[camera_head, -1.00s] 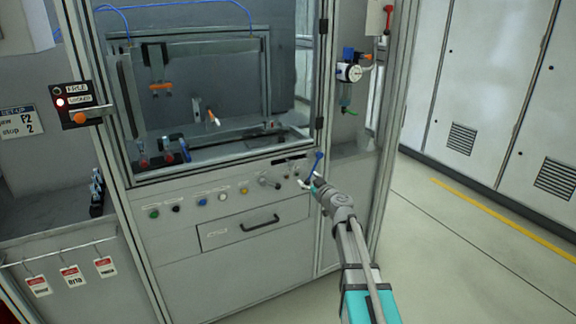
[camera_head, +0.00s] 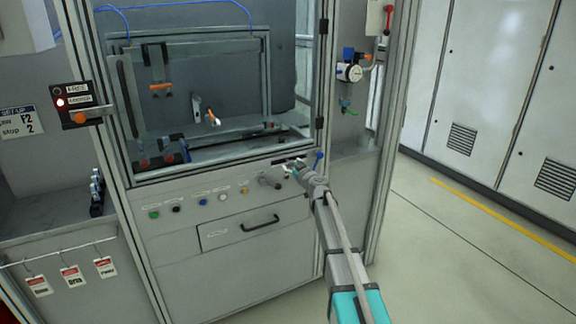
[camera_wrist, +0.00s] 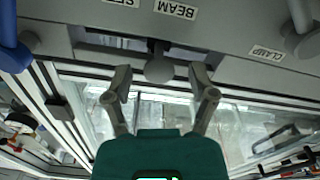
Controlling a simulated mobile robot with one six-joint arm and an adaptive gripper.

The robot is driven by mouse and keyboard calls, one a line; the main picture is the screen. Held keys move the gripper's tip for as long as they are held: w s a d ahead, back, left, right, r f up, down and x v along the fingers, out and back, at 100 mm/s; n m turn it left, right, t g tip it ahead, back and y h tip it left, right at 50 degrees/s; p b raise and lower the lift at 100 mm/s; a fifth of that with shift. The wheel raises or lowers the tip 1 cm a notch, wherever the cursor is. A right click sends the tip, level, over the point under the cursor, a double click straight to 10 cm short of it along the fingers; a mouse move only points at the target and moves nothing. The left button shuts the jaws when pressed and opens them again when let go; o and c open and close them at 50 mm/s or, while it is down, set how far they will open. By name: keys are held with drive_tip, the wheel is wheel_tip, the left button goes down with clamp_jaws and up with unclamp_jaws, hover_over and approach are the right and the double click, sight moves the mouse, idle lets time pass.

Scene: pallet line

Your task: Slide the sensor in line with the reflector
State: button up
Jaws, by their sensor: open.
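A slot marked BEAM and SET is in the machine's front panel (camera_head: 280,205). In the wrist view a round grey knob (camera_wrist: 160,70) stands out of this slot (camera_wrist: 105,52). My gripper (camera_head: 292,168) is open in front of the slot; in the wrist view its fingers are on either side of the knob, apparently not touching it. Behind the opening, an orange-tipped bracket (camera_head: 158,66) hangs at upper left and another orange-tipped part (camera_head: 213,117) sits lower right. I cannot tell which is the sensor or the reflector, or whether they line up.
A blue-handled lever (camera_head: 317,162) is close to the right of my gripper. A grey clamp handle (camera_head: 268,180) is close to its left, with several buttons beyond. A drawer handle (camera_head: 260,223) is below. A red-lit indicator box (camera_head: 73,103) is at far left. Floor at right is clear.

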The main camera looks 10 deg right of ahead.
drive_tip(key=shift+w+a, duration=0.15)
drive_tip(key=shift+w, duration=0.3)
drive_tip(key=shift+c, duration=0.3)
clamp_jaws()
